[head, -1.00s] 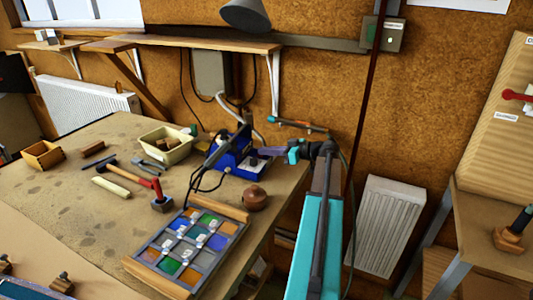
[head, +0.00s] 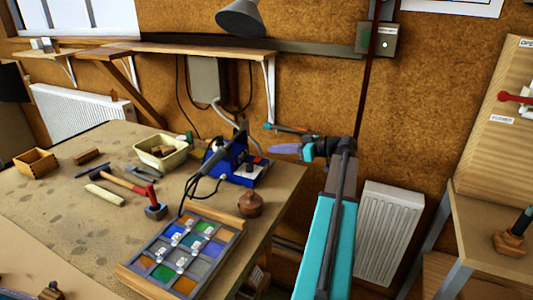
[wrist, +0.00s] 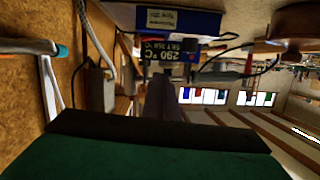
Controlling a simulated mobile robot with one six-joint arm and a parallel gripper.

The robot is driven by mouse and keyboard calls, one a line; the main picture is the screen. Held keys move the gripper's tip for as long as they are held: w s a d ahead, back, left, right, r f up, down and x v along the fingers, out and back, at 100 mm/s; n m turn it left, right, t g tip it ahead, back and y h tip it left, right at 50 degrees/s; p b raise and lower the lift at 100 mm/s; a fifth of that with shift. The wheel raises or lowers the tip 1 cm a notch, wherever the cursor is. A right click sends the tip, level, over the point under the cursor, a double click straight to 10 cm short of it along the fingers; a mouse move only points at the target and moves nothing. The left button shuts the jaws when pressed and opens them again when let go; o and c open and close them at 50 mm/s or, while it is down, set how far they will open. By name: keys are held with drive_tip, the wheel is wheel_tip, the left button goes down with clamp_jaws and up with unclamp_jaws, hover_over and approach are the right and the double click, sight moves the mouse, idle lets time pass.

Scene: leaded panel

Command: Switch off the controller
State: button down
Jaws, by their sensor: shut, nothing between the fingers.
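The controller (head: 243,172) is a blue box at the far right corner of the workbench, with a soldering iron and cables in front of it. In the wrist view the controller (wrist: 180,22) appears turned on its side or upside down, and its dark panel reads "290 °C" and "SET 350 °C". I cannot make out the state of its switch. My gripper (head: 274,148) is shut and empty, to the right of the controller and a little above it, apart from it. In the wrist view the dark fingers of my gripper (wrist: 163,88) point towards the controller.
A leaded panel (head: 187,251) in a frame lies on the workbench (head: 75,222) before the controller, with a brown round pot (head: 250,205) beside it. A cream tub (head: 160,152) and hammer (head: 122,183) lie left. A white radiator (head: 388,235) stands at right.

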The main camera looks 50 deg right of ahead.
drive_tip(key=shift+v, duration=1.7)
drive_tip(key=shift+a, duration=0.1)
drive_tip(key=shift+s, duration=0.1)
